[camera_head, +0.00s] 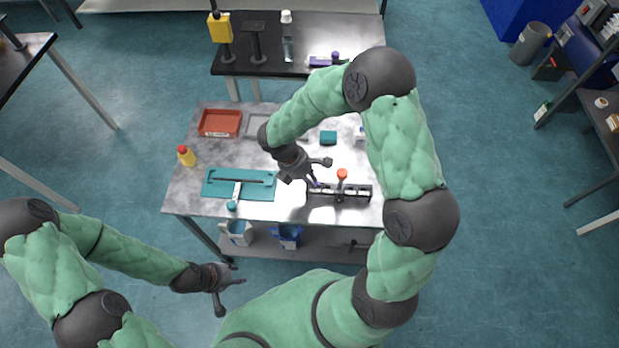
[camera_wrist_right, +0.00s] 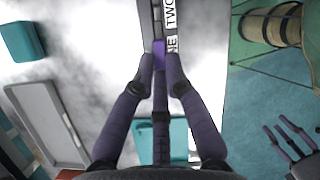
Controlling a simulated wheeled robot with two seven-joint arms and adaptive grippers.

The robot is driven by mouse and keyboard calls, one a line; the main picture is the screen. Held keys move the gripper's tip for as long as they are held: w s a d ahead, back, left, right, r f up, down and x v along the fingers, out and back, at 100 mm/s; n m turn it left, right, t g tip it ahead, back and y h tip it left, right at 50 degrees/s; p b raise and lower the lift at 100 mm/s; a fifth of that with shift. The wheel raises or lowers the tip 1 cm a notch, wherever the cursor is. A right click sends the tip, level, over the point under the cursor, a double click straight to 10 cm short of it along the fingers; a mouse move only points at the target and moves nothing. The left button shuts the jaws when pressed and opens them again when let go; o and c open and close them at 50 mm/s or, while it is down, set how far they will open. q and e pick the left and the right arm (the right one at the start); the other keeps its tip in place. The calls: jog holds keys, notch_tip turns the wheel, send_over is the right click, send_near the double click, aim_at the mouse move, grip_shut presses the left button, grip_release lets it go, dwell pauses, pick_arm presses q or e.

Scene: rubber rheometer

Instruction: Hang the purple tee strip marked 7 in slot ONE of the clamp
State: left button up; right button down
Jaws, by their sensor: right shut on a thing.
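The dark clamp (camera_head: 353,196), a bar with an orange-red knob (camera_head: 342,174), lies at the front right of the work table. In the right wrist view its slotted bar (camera_wrist_right: 147,28) has white labels reading TWO and, partly hidden, NE. My right gripper (camera_head: 318,182) is over the bar's left end. In the wrist view the right gripper (camera_wrist_right: 161,68) is shut on the purple strip (camera_wrist_right: 160,53), whose upper end reaches the bar beside the partly hidden label. I cannot read its mark or tell whether it is inside the slot. My left gripper (camera_head: 234,294) is open and empty, away from the table.
A teal mat (camera_head: 212,190) with a grey bar lies left of the clamp. A yellow bottle (camera_head: 187,158), red tray (camera_head: 220,123), grey tray (camera_head: 255,124) and teal block (camera_head: 328,137) stand around it. A black bench (camera_head: 300,40) stands behind.

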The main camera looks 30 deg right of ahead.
jog(key=c, duration=1.2)
grip_release()
notch_tip(320, 180, up, 6)
jog(key=p, duration=0.5)
